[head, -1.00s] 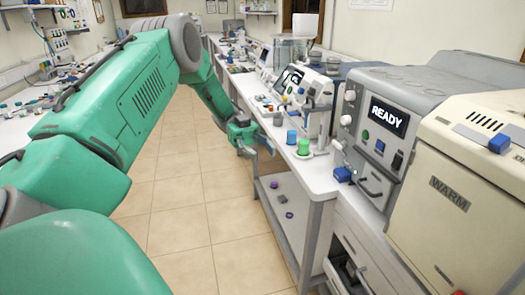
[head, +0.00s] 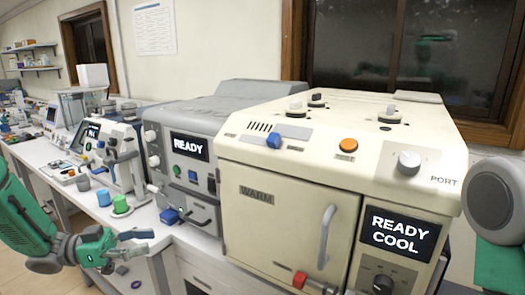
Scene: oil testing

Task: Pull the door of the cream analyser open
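The cream analyser (head: 400,158) fills the middle and right of the head view. Its door (head: 275,228), marked WARM, is shut flush with the front. A pale curved upright handle (head: 327,236) sits near the door's right edge. The screen (head: 398,231) right of the door reads READY COOL. My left gripper (head: 138,243) is at the lower left, well left of the door and in front of the bench, with its fingers apart and nothing between them. My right arm shows at the right edge; its gripper is out of view.
A grey machine (head: 185,135) reading READY stands directly left of the analyser. Floor shows at the lower left.

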